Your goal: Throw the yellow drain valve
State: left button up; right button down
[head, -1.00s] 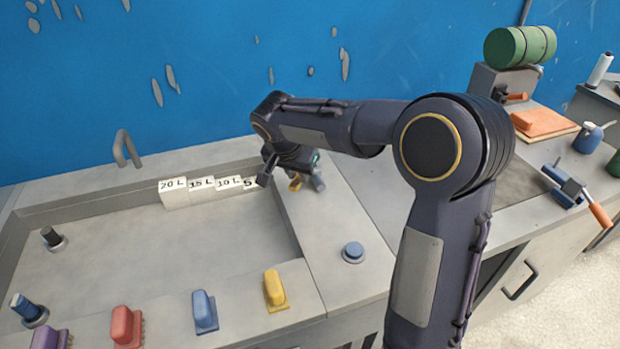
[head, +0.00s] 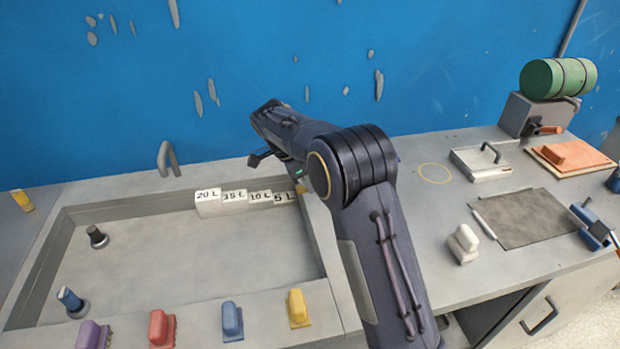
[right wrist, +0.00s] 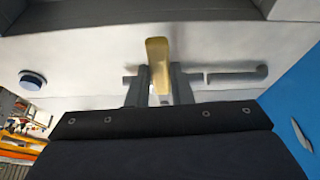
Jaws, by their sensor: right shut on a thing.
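The yellow drain valve handle (right wrist: 157,52) stands between the two fingers of my right gripper (right wrist: 160,88) in the right wrist view. The gripper is shut on it. In the head view only a small yellow bit (head: 301,189) shows below my right wrist, by the basin's back right corner; my arm hides the rest. A grey horizontal pipe (right wrist: 230,77) runs beside the handle in the right wrist view. My left gripper is not in view.
White blocks marked 20 L to 5 L (head: 208,204) line the back of the grey basin (head: 190,265). Purple, red, blue and yellow blocks (head: 299,308) stand on its front ledge. A blue wall (head: 450,60) rises close behind. The bench at right holds a white block (head: 463,244) and a dark mat (head: 524,218).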

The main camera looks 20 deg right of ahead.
jog(key=shift+w+m, duration=0.35)
jog(key=shift+m, duration=0.05)
jog(key=c, duration=1.3)
grip_release()
jog(key=shift+r, duration=0.1)
jog(key=v, duration=0.7)
jog(key=shift+r+p, duration=0.35)
